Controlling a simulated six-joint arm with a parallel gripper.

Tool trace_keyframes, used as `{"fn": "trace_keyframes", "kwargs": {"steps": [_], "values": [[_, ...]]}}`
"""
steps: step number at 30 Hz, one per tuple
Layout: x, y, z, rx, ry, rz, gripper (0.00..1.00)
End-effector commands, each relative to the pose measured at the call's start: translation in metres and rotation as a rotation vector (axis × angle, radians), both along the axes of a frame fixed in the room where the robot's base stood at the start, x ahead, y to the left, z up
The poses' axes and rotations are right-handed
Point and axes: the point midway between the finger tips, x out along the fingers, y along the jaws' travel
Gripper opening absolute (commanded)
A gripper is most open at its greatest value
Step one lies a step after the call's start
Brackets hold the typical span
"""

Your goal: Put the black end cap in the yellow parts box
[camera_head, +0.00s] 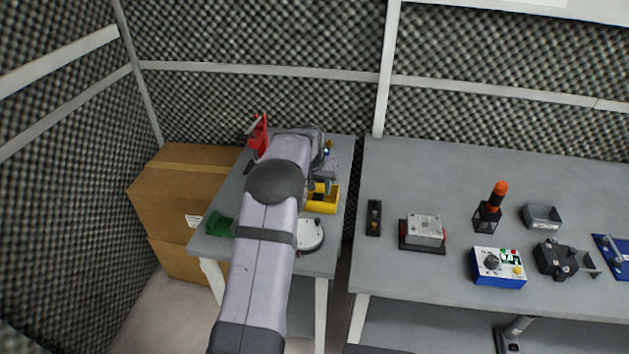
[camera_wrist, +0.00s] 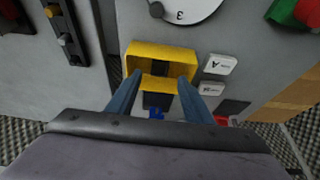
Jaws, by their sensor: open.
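The yellow parts box (camera_head: 322,209) stands on the left table, partly behind my arm. In the wrist view the box (camera_wrist: 132,60) lies just past my fingertips, its open top facing the camera. A small black piece (camera_wrist: 160,59) shows inside the box and looks like the black end cap. Another dark patch (camera_wrist: 157,100) shows between my fingers, outside the box's wall; I cannot tell what it is. My gripper (camera_wrist: 159,77) is open, with its blue fingers apart at the box and nothing visibly clamped. The arm hides much of this area in the head view.
A white round dial (camera_head: 310,235) stands in front of the box. White labelled blocks (camera_wrist: 218,64) lie beside it. A green piece (camera_head: 219,225) and a red piece (camera_head: 259,136) are on the same table. A gap separates it from the right table, which holds a black knobbed strip (camera_head: 374,217).

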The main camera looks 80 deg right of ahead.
Motion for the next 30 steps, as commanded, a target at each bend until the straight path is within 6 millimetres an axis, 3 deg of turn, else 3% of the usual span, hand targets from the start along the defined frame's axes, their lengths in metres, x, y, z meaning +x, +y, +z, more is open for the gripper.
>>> {"fn": "trace_keyframes", "kwargs": {"steps": [9, 23, 26, 30], "values": [[0.0, 0.016, 0.04, -0.002, 0.0, 0.0, 0.46], [0.002, 0.022, 0.052, 0.001, -0.001, 0.004, 0.46], [0.016, 0.027, 0.053, 0.005, 0.0, 0.027, 0.46], [0.069, 0.05, 0.055, 0.026, 0.002, 0.119, 0.46]]}}
